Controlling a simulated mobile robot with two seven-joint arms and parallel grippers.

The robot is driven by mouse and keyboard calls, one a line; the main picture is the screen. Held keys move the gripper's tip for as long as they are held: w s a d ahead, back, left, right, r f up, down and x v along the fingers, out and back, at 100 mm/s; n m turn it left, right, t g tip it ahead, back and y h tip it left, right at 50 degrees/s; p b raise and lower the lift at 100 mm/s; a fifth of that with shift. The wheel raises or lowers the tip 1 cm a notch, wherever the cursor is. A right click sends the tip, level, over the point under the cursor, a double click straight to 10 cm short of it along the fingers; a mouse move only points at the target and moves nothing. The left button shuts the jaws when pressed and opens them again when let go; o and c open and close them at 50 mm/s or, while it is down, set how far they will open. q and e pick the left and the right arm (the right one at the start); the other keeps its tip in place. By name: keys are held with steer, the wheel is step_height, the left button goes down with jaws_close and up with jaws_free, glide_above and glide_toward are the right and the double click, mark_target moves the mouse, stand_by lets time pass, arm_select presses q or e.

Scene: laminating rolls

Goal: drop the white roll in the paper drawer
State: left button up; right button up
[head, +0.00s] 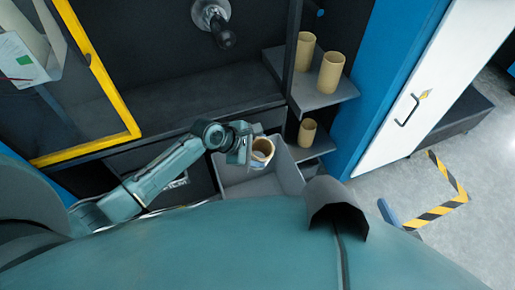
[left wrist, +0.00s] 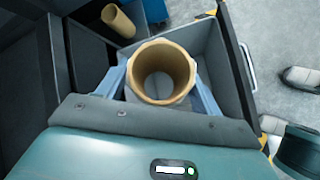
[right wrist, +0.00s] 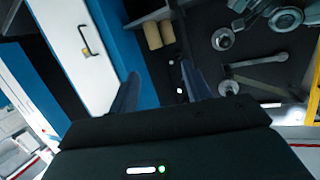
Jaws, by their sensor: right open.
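The white roll (head: 262,150) shows a tan ring at its top end and a pale side in the head view. In the left wrist view its tan open end (left wrist: 162,70) faces the camera, between the two fingers. My left gripper (head: 248,148) is shut on it, with a finger against either side. It holds the roll over the open grey paper drawer (head: 289,178), whose wall also shows in the left wrist view (left wrist: 214,52). The roll's lower end is hidden. My right gripper (right wrist: 159,86) is open and empty, away from the drawer.
Several tan rolls stand on the dark shelves (head: 322,92) right of the drawer. A blue post and a white door (head: 410,95) stand further right. A yellow-edged frame (head: 100,75) is at the left. Black-and-yellow tape (head: 440,210) marks the floor.

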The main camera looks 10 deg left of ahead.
arm_select(q)
steer(key=o, duration=0.4)
steer(key=p+v, duration=0.4)
steer(key=v, duration=0.9)
arm_select(e)
steer(key=shift+w+a+f+g, duration=0.45)
steer(key=shift+w+a+g, duration=0.1)
steer(key=shift+a+g, duration=0.2)
arm_select(q)
steer(key=shift+a+r, duration=0.1)
steer(key=shift+r, duration=0.05)
arm_select(e)
steer(key=shift+r, duration=0.1)
